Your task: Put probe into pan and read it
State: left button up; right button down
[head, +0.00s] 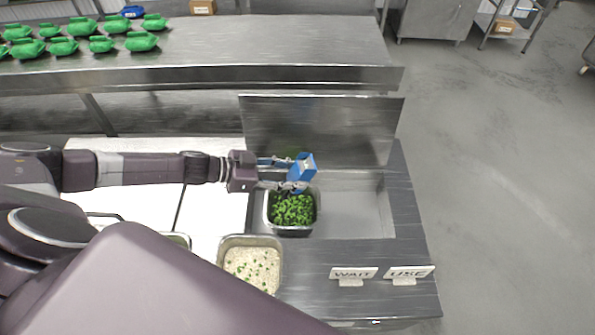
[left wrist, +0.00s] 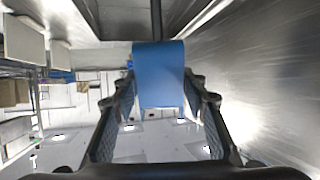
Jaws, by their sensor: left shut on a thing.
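The blue probe (head: 303,168) is a blocky handheld unit held in my left gripper (head: 291,174), above the back edge of a metal pan (head: 292,232) of green food. In the left wrist view the blue body of the probe (left wrist: 160,75) sits between both fingers of my left gripper (left wrist: 160,108), with a thin dark rod extending from it. Whether the rod's tip is in the food cannot be told. The probe's display cannot be read. My right gripper is not in view.
A pan of pale rice with green bits (head: 222,262) stands in front. WAIT (head: 353,274) and USE (head: 408,273) signs stand on the counter's front right. An upright metal panel (head: 320,125) stands behind the well. Several green containers (head: 141,41) sit on the back table.

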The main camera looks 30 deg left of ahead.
aim_at(286, 197)
pick_arm(q)
jog(key=shift+s+a+f, duration=0.1)
jog(key=shift+f, duration=0.7)
notch_tip(286, 197, down, 5)
jog(key=b, duration=0.2)
jog(key=shift+r+b, duration=0.15)
jog(key=shift+b, duration=0.15)
jog(key=shift+f+b, duration=2.55)
jog(key=shift+f, duration=0.05)
dwell(1.9)
